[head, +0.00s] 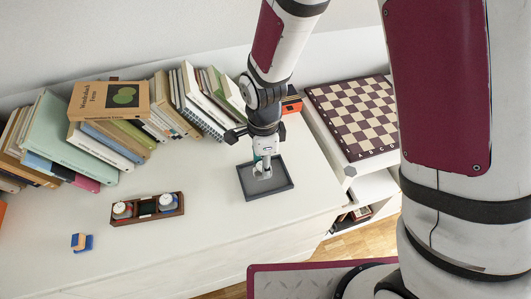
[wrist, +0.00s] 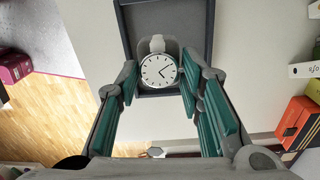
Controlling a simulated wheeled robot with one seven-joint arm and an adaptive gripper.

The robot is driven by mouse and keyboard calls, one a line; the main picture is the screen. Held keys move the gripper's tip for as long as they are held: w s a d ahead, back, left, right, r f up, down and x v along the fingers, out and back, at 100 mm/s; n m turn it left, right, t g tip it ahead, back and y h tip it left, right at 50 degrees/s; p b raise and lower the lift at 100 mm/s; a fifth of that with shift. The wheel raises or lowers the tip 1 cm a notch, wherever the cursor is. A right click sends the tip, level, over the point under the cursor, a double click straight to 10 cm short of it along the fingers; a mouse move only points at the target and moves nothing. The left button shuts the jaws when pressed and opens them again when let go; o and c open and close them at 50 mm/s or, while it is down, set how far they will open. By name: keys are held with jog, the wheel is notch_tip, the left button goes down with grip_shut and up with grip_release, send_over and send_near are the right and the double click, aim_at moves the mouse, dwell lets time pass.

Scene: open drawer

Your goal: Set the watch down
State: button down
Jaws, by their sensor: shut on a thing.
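The watch (wrist: 158,71) has a round white face with dark hands and a pale strap; in the wrist view it sits between my two green-padded fingers. My gripper (wrist: 160,80) is shut on it. In the head view my gripper (head: 262,168) points down over a dark grey, shallow tray (head: 282,188), and the watch is small and mostly hidden there. The tray also shows behind the watch in the wrist view (wrist: 209,30). I cannot tell whether the watch touches the tray floor.
A row of books (head: 75,150) stands along the wall to the left. A chessboard (head: 358,115) lies to the right. Clear surface lies left of the tray.

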jog(key=shift+w+d+f, duration=0.1)
jog(key=shift+w+d, duration=0.15)
jog(key=shift+w, duration=0.35)
jog(key=shift+f, duration=1.7)
jog(key=shift+f, duration=0.15)
jog(key=c, duration=1.1)
grip_release()
